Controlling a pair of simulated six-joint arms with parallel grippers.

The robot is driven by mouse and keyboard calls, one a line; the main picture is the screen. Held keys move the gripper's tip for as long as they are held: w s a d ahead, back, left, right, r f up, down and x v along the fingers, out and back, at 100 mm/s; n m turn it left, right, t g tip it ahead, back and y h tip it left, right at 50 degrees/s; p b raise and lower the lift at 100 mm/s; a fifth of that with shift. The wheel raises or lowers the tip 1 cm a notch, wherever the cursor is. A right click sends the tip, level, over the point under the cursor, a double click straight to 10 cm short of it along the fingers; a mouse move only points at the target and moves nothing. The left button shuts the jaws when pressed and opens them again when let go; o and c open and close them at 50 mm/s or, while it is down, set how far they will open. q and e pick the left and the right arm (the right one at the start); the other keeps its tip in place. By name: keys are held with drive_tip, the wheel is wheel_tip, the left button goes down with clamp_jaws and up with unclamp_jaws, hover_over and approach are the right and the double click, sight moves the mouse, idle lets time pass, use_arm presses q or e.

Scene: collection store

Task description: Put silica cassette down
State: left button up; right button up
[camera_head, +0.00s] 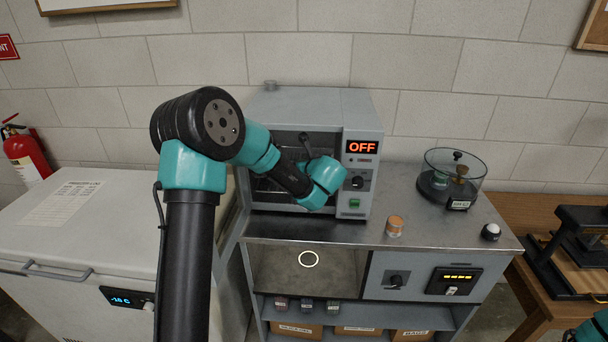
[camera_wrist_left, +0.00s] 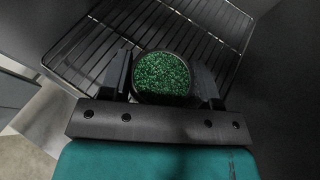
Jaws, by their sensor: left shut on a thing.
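The silica cassette (camera_wrist_left: 161,77) is a round dark-rimmed cup full of green beads. In the left wrist view it sits between the two fingers of my left gripper (camera_wrist_left: 165,82), which is shut on it. A wire rack (camera_wrist_left: 95,50) lies behind and below it; I cannot tell whether the cassette touches the rack. In the head view my left arm reaches across the front of the grey oven (camera_head: 310,100), whose display reads OFF. The left gripper and the cassette are hidden there. Only a bit of my right arm shows at the lower right corner; its gripper is out of view.
On the steel counter (camera_head: 420,245), right of the oven, stand a small orange-lidded jar (camera_head: 395,226), a glass desiccator (camera_head: 452,180) and a small white-topped dome (camera_head: 491,232). Below are a compartment with a pale ring (camera_head: 308,259) and small jars (camera_head: 306,305). A chest freezer (camera_head: 60,235) stands left.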

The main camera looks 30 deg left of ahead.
use_arm(q)
drive_tip(key=shift+w+a+f, duration=0.25)
drive_tip(key=shift+w, duration=0.2)
drive_tip(key=shift+s+f, duration=0.1)
drive_tip(key=shift+f, duration=1.45)
drive_tip(key=shift+f, duration=0.15)
drive_tip(key=o, duration=1)
drive_tip(key=shift+c, duration=0.2)
drive_tip(key=shift+d+r, duration=0.15)
drive_tip(key=shift+r, duration=0.05)
drive_tip(key=v, duration=1.1)
drive_tip(key=shift+s+d+r, duration=0.2)
drive_tip(key=shift+s+r, duration=0.05)
